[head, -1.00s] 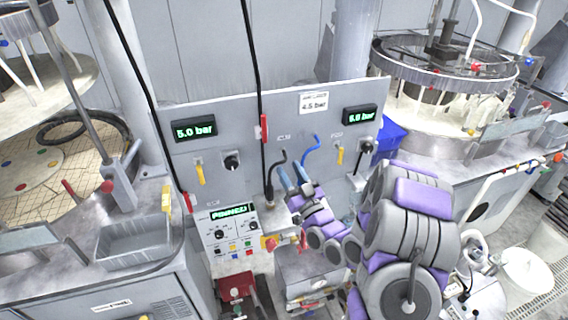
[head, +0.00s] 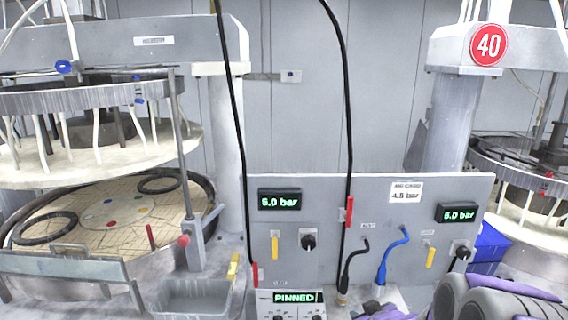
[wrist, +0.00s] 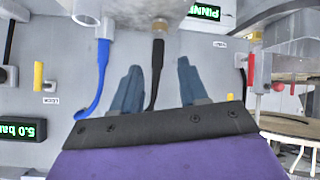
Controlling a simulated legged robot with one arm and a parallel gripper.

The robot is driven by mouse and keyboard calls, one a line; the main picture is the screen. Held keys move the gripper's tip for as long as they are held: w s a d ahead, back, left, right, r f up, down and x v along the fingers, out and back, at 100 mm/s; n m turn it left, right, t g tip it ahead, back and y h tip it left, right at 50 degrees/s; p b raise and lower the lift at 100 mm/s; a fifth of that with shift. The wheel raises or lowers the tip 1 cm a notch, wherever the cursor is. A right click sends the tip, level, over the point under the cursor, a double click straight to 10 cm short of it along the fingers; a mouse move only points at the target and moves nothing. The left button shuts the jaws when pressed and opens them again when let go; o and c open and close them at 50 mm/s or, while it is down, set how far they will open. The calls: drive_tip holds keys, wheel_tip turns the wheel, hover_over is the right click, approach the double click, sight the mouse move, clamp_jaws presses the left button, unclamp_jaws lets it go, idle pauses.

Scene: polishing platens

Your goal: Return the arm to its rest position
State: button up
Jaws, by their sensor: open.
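My gripper (wrist: 159,66) shows in the wrist view with its two blue-grey fingers spread apart. Nothing is clamped between them. A black hose (wrist: 155,75) with a brass fitting (wrist: 157,46) appears between the fingers in the picture; I cannot tell the depth gap. The wrist view is upside down. In the head view my purple and grey arm (head: 490,300) is at the lower right, and the gripper is mostly below the frame edge.
A grey panel (head: 330,205) carries pressure displays, yellow levers, black knobs, a blue hose (head: 391,258) and the black hose (head: 352,262). A "PINNED" display (head: 297,297) is below. A grey tray (head: 193,300) and polishing machine (head: 90,95) are left; another machine (head: 525,185) is right.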

drive_tip(key=s+a+m+g+b, duration=0.2)
drive_tip(key=s+g, duration=0.4)
drive_tip(key=s, duration=1.2)
drive_tip(key=s+a+f+m+g+h+b, duration=0.1)
drive_tip(key=s+a+g+b, duration=0.3)
drive_tip(key=s, duration=1.5)
drive_tip(key=shift+a+f+m+g+b, duration=0.2)
drive_tip(key=shift+a+m+g+b, duration=0.25)
drive_tip(key=shift+g+b, duration=0.55)
drive_tip(key=shift+d, duration=0.1)
